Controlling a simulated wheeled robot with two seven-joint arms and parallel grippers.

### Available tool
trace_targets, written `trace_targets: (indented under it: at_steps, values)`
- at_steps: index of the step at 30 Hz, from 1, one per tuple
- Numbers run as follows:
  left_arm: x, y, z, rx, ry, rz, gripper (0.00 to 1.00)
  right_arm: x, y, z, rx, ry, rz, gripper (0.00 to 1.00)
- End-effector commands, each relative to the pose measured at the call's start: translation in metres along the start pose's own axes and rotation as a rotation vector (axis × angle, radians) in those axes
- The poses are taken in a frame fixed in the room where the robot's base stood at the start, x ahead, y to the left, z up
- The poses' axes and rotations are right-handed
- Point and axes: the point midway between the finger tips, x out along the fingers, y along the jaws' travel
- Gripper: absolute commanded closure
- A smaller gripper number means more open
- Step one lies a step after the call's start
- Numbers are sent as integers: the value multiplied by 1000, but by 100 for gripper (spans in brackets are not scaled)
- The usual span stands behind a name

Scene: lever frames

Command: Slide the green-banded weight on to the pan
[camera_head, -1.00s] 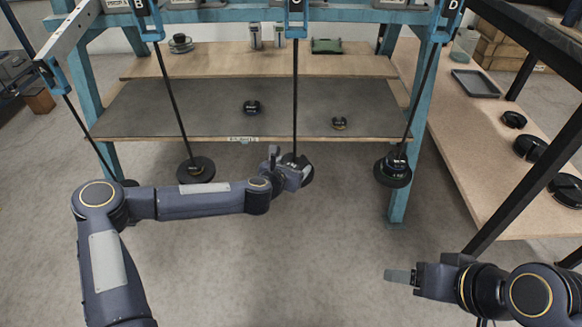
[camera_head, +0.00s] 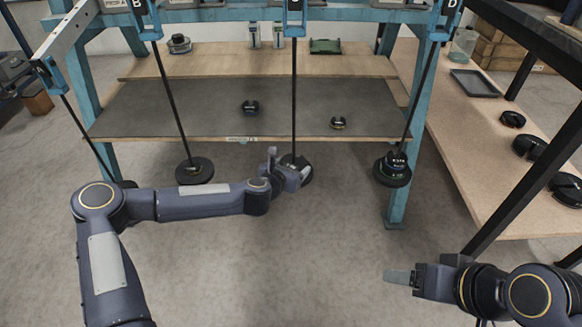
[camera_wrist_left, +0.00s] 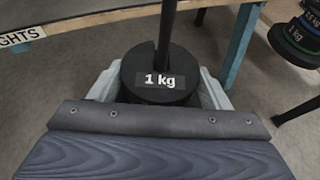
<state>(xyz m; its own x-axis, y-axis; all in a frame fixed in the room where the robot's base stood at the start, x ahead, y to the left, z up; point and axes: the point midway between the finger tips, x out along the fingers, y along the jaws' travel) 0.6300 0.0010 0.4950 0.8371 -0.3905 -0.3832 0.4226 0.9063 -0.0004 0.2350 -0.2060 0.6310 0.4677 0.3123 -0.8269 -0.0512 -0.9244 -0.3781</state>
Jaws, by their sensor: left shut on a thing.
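A round black weight marked 1 kg (camera_wrist_left: 163,78) sits around the dark rod of hanger C between the grey fingers of my left gripper (camera_wrist_left: 160,92), which is shut on it. No coloured band shows on its visible face. In the head view my left gripper (camera_head: 292,178) is at the foot of the hanger C rod (camera_head: 294,110). A dark round pan or weight (camera_head: 301,161) shows partly behind it; the contact below is hidden. My right gripper (camera_head: 400,276) is at the lower right, apart from everything; its jaw gap cannot be made out.
Hanger D carries stacked dark weights (camera_head: 393,168); the wrist view shows blue and green bands on them (camera_wrist_left: 298,40). Hanger B has a dark disc (camera_head: 195,170). Two small weights lie on the grey shelf mat (camera_head: 180,110). A side bench (camera_head: 470,150) stands right.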

Motion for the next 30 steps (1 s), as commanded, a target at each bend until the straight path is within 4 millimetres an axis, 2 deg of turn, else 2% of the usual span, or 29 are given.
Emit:
trace_targets:
  at_steps: [11,12,17,30]
  values:
    - [0,0,1,2,-6,0,75,2,1,1,0,0,0,34]
    - [0,0,1,2,-6,0,27,2,1,1,0,0,0,34]
    - [1,0,0,1,-4,0,6,2,1,1,0,0,0,34]
    - [1,0,-3,-1,2,0,4,2,1,1,0,0,0,34]
